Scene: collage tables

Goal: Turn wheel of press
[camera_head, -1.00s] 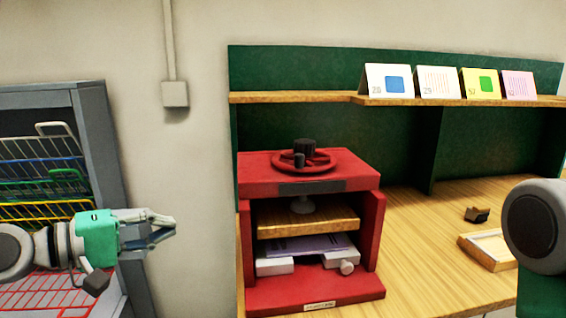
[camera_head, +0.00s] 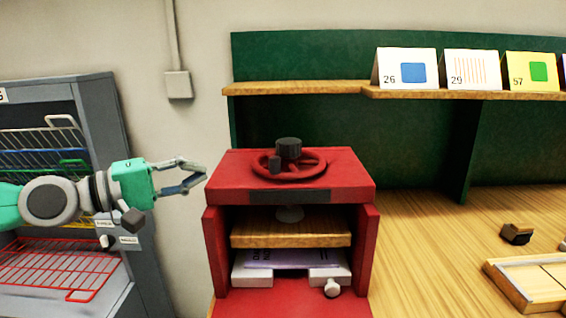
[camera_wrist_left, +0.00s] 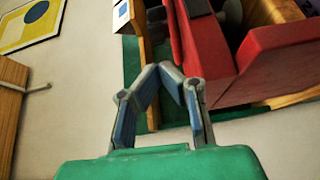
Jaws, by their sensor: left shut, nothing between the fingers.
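The red press (camera_head: 290,196) stands on the wooden table, with its red wheel (camera_head: 307,164) flat on top. A black hub knob (camera_head: 288,148) and a smaller black handle (camera_head: 274,162) rise from the wheel. Inside the press are a wooden plate (camera_head: 290,234) and, below it, a purple sheet between white blocks (camera_head: 330,274). My left gripper (camera_head: 203,179) is just left of the press top, apart from the wheel, shut and empty. In the left wrist view its fingertips (camera_wrist_left: 160,68) meet, with the red press (camera_wrist_left: 275,60) to the right.
A grey drying rack (camera_head: 95,100) with coloured wire shelves stands at the left. A wooden shelf (camera_head: 300,88) with numbered cards runs behind the press. A wooden frame (camera_head: 525,285) and a small dark block (camera_head: 516,233) lie at the right.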

